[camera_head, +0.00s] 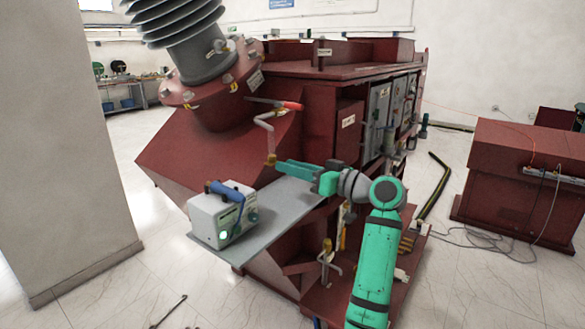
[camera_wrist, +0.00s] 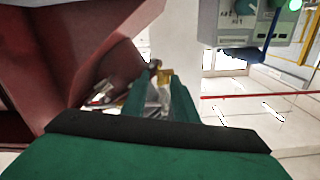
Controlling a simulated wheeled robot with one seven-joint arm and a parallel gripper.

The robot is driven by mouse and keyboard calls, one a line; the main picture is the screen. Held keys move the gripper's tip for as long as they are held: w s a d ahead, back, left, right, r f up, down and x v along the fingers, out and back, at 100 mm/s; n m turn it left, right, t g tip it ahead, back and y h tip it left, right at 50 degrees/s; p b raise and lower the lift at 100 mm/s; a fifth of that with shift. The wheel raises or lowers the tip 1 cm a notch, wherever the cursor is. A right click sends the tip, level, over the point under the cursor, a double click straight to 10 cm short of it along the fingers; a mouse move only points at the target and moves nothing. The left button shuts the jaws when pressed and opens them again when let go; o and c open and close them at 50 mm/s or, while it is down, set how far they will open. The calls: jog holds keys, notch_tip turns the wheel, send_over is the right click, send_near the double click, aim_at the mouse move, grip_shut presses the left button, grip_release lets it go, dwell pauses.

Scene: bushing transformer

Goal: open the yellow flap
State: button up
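A small yellow-brass piece (camera_head: 271,160) sits at the lower end of a bent pale pipe (camera_head: 267,136) on the red transformer; I take it to be the yellow flap. My green gripper (camera_head: 277,165) reaches left, with its fingertips right by this piece. In the wrist view the yellow piece (camera_wrist: 164,77) shows beyond and between the fingertips (camera_wrist: 163,82). A gap shows between the two fingers, so the gripper is partly open. I cannot tell whether either finger touches the piece. Its lower part and its hinge are not clear.
A grey shelf (camera_head: 275,210) lies below my gripper, carrying a white instrument box (camera_head: 218,218) with a blue handle. The red transformer body (camera_head: 215,150) rises close behind. A red-handled lever (camera_head: 290,105) is above.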

grip_shut()
jog(key=shift+s, duration=0.1)
jog(key=s+a+m+t+h, duration=0.2)
jog(key=a+m+h, duration=0.2)
jog(key=m+h, duration=0.4)
jog(key=s+a+m+t+h, duration=0.3)
jog(key=m+h, duration=0.5)
jog(key=h, duration=0.6)
jog(key=shift+a+t, duration=0.3)
jog(key=shift+a, duration=0.3)
jog(key=shift+s+h, duration=0.1)
jog(key=shift+h, duration=0.3)
grip_release()
